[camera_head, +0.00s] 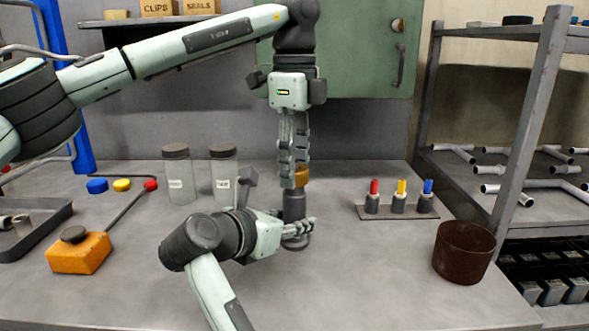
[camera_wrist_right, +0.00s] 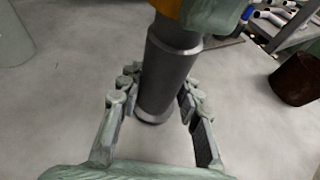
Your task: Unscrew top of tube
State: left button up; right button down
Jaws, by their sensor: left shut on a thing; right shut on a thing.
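A dark grey tube (camera_head: 294,206) stands upright near the middle of the table, with an orange-brown top (camera_head: 302,177) on it. My left gripper (camera_head: 293,182) comes down from above and is shut on the top, partly hiding it. My right gripper (camera_head: 300,228) reaches in from the lower left and is shut around the lower part of the tube. In the right wrist view, the tube (camera_wrist_right: 168,75) stands between the fingers of my right gripper (camera_wrist_right: 155,103). The orange edge of the top shows at the upper border there.
Two lidded jars (camera_head: 180,175) stand behind on the left. An orange box (camera_head: 79,252) and a grey tray (camera_head: 40,230) lie at left. A rack with red, yellow and blue pieces (camera_head: 398,210) and a brown bin (camera_head: 464,252) stand at right. The front right tabletop is clear.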

pick_arm(q)
jog(key=shift+r, duration=0.5)
jog(key=shift+r, duration=2)
pick_arm(e)
jog(key=c, duration=1)
grip_release()
